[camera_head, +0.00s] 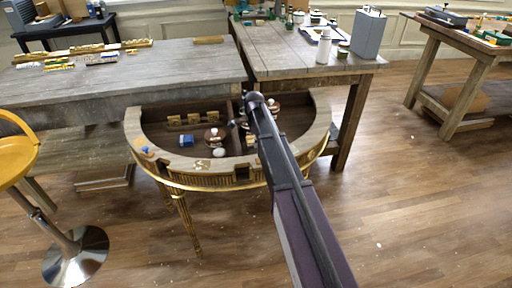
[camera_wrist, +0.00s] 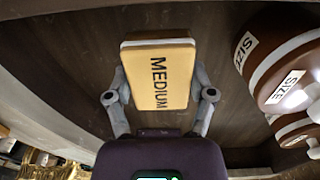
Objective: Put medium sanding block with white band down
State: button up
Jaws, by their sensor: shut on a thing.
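The medium sanding block (camera_wrist: 160,78) is tan with a pale band along its upper edge and MEDIUM printed on its face. My gripper (camera_wrist: 160,90) is shut on it, one finger at each side, in the wrist view. Dark wood of the gilt console's (camera_head: 137,135) interior lies behind the block. In the head view my arm reaches over the half-round console, and my gripper (camera_head: 243,122) is near its middle divider. The block cannot be made out there. I cannot tell whether it touches the console's floor.
Brown jars labelled SIZE (camera_wrist: 292,70) stand close on the right in the wrist view. The console's left part holds a brown jar (camera_head: 213,139), a blue block (camera_head: 186,141) and gold blocks (camera_head: 182,119). Wooden workbenches (camera_head: 190,72) stand behind; a yellow stool (camera_head: 15,160) is at left.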

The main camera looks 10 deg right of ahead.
jog(key=shift+f+b, duration=1.3)
jog(key=shift+f, duration=0.3)
jog(key=shift+f, duration=0.15)
jog(key=o, duration=1)
jog(key=shift+c, duration=0.2)
jog(key=shift+r, duration=0.25)
notch_tip(320, 180, up, 12)
jog(key=p, duration=1.2)
jog(key=shift+s, duration=0.15)
